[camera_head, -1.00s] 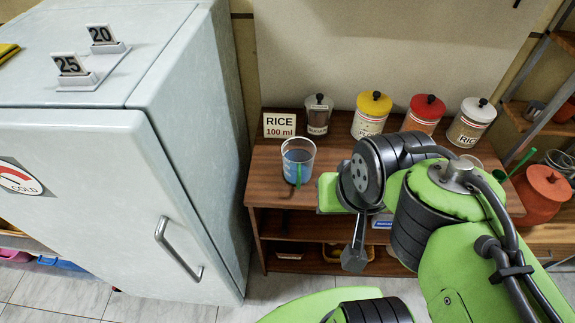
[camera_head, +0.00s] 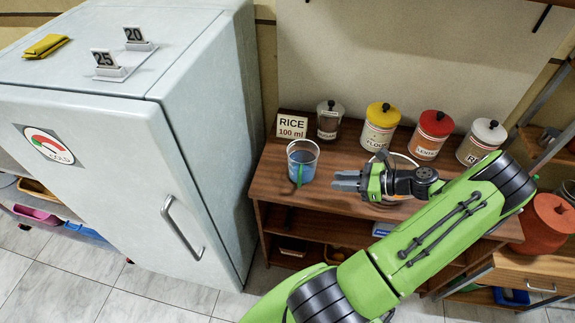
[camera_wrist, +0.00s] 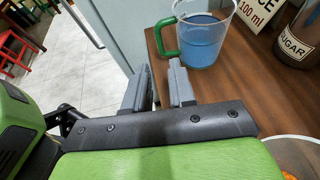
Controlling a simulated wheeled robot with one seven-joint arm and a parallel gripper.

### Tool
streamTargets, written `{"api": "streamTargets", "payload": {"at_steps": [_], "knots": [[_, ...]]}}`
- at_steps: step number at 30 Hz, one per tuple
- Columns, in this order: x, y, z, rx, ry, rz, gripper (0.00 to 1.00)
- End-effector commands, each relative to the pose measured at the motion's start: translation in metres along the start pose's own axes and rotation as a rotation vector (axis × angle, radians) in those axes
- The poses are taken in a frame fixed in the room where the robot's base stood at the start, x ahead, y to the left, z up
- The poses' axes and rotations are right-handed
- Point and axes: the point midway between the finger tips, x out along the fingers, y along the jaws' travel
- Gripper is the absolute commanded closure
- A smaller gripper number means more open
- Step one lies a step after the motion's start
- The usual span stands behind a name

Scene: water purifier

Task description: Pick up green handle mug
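The green handle mug (camera_head: 303,164) is a clear cup with blue contents and a green handle. It stands upright near the left end of the wooden counter. My gripper (camera_head: 340,181) is just right of it, above the counter, with its fingers pointing left towards it. In the wrist view the mug (camera_wrist: 205,38) is beyond the fingertips, its green handle (camera_wrist: 162,38) facing left. My gripper (camera_wrist: 160,77) shows two grey fingers with an empty gap between them. The fingers do not touch the mug.
A RICE 100 ml sign (camera_head: 292,125) stands behind the mug. A sugar jar (camera_head: 328,121), yellow-lidded jar (camera_head: 379,128), red-lidded jar (camera_head: 431,136) and white-lidded jar (camera_head: 481,143) line the back. A refrigerator (camera_head: 205,130) stands left. A clear bowl (camera_wrist: 292,152) is close on the right.

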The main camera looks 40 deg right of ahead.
Motion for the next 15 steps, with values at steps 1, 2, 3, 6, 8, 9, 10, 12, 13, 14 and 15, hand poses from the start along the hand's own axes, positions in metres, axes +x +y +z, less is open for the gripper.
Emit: {"api": "streamTargets", "payload": {"at_steps": [1, 2, 3, 6, 8, 9, 10, 12, 13, 14, 15], "knots": [[0.011, 0.001, 0.0, 0.0, -0.002, 0.007, 0.76], [0.019, 0.001, 0.0, 0.0, 0.0, 0.009, 0.76], [0.03, 0.002, -0.001, -0.001, 0.0, 0.011, 0.76], [0.055, 0.002, -0.001, -0.001, 0.001, 0.01, 0.76], [0.07, 0.002, -0.001, -0.002, 0.001, 0.011, 0.76], [0.08, 0.003, -0.001, -0.002, 0.002, 0.011, 0.76], [0.085, 0.002, -0.001, -0.002, 0.002, 0.01, 0.76], [0.095, 0.002, -0.001, -0.003, 0.003, 0.008, 0.76], [0.098, 0.002, -0.001, -0.002, 0.004, 0.007, 0.76], [0.101, 0.002, -0.002, -0.002, 0.004, 0.007, 0.76], [0.105, 0.002, -0.002, -0.002, 0.004, 0.008, 0.76]]}}
